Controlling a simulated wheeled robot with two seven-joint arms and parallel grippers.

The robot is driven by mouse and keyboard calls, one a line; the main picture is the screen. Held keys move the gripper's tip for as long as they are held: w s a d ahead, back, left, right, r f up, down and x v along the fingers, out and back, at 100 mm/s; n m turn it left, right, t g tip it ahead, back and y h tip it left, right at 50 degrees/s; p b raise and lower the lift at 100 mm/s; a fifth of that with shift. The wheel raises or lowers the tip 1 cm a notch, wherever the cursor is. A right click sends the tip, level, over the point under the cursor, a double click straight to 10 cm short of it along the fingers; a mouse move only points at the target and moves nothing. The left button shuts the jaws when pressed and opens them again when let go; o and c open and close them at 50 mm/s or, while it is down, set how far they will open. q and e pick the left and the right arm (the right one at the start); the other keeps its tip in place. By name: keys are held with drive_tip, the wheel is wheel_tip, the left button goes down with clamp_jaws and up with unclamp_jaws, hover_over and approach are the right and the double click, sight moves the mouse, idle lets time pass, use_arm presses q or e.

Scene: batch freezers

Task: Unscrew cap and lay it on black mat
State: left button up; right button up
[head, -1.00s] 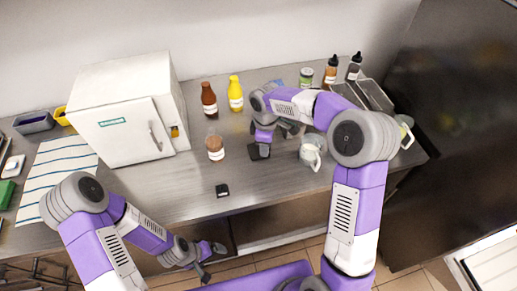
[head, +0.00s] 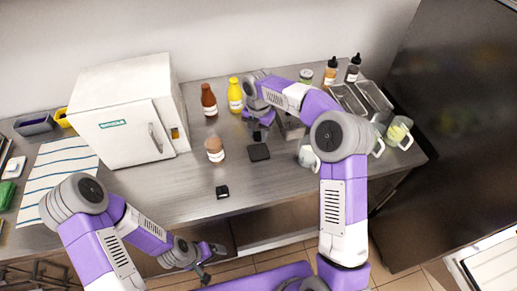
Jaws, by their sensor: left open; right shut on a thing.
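The black mat (head: 259,153) is a small dark square on the steel counter, and its top looks bare. My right gripper (head: 257,133) is just behind the mat, near the yellow bottle (head: 235,96). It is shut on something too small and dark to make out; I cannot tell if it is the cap. A jar with brown contents (head: 215,150) stands upright left of the mat; its top is too small to read. My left gripper (head: 212,262) is open and empty, low in front of the counter.
A red-brown bottle (head: 208,100) stands behind the jar. A white freezer box (head: 118,120) fills the left. A small black object (head: 222,192) lies near the front edge. The front counter between is clear.

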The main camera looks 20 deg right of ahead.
sight(258, 151)
wheel_tip(258, 151, down, 8)
drive_tip(key=shift+r+b, duration=0.1)
drive_tip(key=shift+b, duration=0.3)
drive_tip(key=o, duration=1.2)
drive_tip(key=shift+f, duration=0.2)
drive_tip(key=shift+c, duration=0.2)
wheel_tip(258, 151, up, 12)
drive_tip(key=shift+r+p, duration=0.25)
drive_tip(key=shift+p, duration=0.6)
